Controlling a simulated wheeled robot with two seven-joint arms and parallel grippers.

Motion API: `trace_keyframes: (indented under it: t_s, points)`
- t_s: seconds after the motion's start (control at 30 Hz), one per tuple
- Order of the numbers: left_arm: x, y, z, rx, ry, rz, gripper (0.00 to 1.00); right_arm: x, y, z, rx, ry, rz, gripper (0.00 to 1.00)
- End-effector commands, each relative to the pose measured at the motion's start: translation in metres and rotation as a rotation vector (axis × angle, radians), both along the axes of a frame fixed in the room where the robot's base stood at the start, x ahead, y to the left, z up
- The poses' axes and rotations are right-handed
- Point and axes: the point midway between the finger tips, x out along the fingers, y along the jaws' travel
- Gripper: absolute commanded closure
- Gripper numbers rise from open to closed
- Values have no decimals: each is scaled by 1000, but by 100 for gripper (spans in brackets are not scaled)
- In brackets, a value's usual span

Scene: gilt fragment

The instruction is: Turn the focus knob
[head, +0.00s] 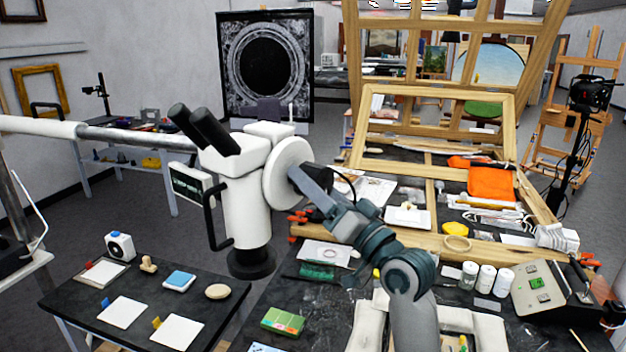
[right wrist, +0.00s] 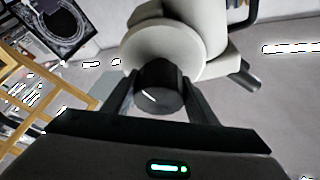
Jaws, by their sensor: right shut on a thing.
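The white microscope (head: 245,200) stands upright in the middle of the head view, with two black eyepieces (head: 203,128) and a round white disc (head: 286,172) on its right side. In the right wrist view the disc (right wrist: 150,50) carries a dark cylindrical focus knob (right wrist: 158,88). My right gripper (head: 312,188) reaches the disc from the lower right. In the right wrist view its two fingers (right wrist: 158,97) are shut on the knob, one on each side. In the head view the gripper largely hides the knob. My left gripper is not in view.
A black side table (head: 80,300) with cards and small items is at the lower left. The workbench (head: 262,300) at the right holds white jars (head: 487,278), a control box (head: 550,292) and a wooden frame (head: 400,238). A pale boom (head: 110,134) crosses at the left.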

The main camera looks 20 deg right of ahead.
Motion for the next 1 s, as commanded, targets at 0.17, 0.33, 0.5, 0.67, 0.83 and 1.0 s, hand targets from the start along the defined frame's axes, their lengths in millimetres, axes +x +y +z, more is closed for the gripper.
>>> trace_keyframes:
  t_s: [0.17,0.33,0.5,0.67,0.83,1.0]
  points:
    - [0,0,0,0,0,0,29,0,0,0,0,-2,0,43]
    - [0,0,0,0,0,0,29,0,0,0,0,-2,0,29]
    - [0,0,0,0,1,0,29,0,0,0,-1,-1,0,29]
    - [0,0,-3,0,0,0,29,-3,-2,-2,-1,0,0,29]
    - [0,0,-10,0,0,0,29,-15,-7,-9,-2,-1,-1,29]
    - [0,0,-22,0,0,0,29,-38,-18,-19,-3,-2,-1,29]
